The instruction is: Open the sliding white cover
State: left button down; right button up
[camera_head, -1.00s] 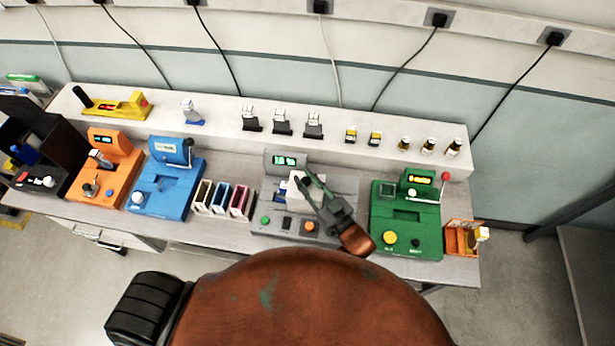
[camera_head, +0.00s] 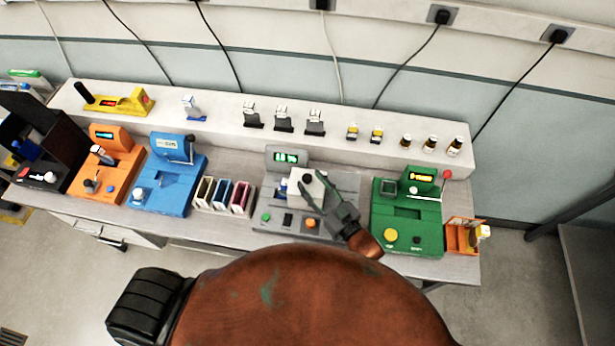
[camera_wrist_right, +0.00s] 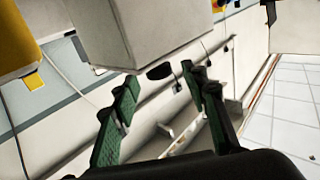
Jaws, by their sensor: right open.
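The white cover (camera_head: 308,180) is a pale block on the grey machine (camera_head: 262,213), in the middle of the bench below a green-lit display. My right gripper (camera_head: 313,186) reaches over the machine from the lower right, open, its fingertips over or beside the cover. In the right wrist view, a large pale block (camera_wrist_right: 150,30), seemingly the cover, stands just beyond the open green fingers of the right gripper (camera_wrist_right: 160,74). A dark knob (camera_wrist_right: 159,71) shows below the block, between the fingertips. Contact cannot be told. My left gripper is out of view.
A green machine (camera_head: 405,230) stands close to the right of my right gripper. Blue (camera_head: 165,195) and orange (camera_head: 100,180) machines and several coloured slots (camera_head: 225,195) stand to the left. A raised shelf (camera_head: 220,115) with small parts runs behind.

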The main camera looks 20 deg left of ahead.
jog(key=v, duration=0.9)
